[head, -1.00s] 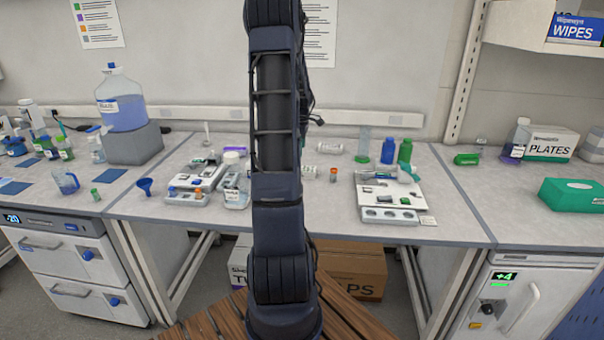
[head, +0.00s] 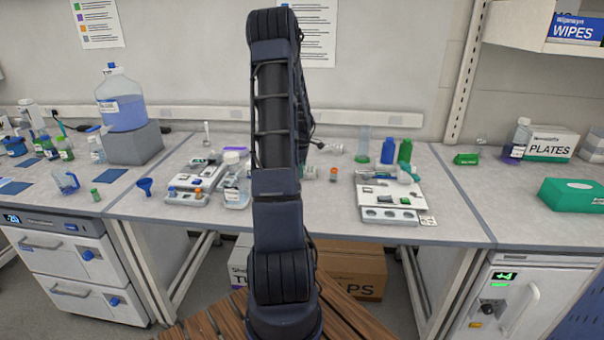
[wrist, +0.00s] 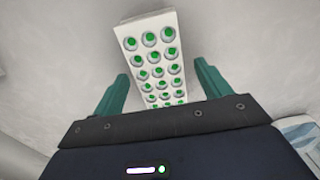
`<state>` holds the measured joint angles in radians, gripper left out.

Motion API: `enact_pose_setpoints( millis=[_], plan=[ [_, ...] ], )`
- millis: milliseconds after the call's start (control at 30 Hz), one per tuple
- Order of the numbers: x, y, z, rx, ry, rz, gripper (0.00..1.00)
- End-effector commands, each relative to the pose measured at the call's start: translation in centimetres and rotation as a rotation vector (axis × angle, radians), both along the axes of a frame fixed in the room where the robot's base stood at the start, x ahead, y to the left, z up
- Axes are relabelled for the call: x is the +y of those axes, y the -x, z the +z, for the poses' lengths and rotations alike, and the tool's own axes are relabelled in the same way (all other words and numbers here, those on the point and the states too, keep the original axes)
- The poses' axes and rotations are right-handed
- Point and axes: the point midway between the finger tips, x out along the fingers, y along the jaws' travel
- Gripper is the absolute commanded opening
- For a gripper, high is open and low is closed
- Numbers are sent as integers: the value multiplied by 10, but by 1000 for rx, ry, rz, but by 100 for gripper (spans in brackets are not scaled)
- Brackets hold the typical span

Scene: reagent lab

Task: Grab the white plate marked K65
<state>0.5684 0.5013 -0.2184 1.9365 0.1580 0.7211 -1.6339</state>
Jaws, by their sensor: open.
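A white plate (wrist: 145,22) with rows of round wells filled with green shows in the wrist view. No K65 mark is readable on it, so I cannot tell whether it is the named one. My gripper (wrist: 162,72) is open, with its two green fingers on either side of the plate's near part. The plate's near end is hidden behind the gripper body. I see no contact between fingers and plate. In the head view my arm hides the middle of the bench, and my gripper and this plate cannot be made out there.
White racks stand left (head: 183,199) and right (head: 370,215) of my arm on the bench. Blue (head: 388,151) and green (head: 405,151) bottles stand behind the right one. A blue funnel (head: 146,185) stands at left. The bench front between the racks looks fairly clear.

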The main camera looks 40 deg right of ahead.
Motion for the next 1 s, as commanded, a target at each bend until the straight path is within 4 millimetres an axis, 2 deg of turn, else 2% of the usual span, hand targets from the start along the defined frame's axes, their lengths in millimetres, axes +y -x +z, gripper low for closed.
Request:
enact_pose_setpoints(
  millis=[100, 267, 367, 533, 833, 1000],
  plan=[
    [0, 0, -7, 0, 0, 0, 76],
    [0, 0, -7, -1, 1, 0, 76],
    [0, 0, -7, -1, 1, 0, 61],
    [0, 0, -7, -1, 1, 0, 27],
    [0, 0, -5, -1, 1, 0, 26],
    [-1, -1, 12, -3, 2, 0, 26]
  ],
)
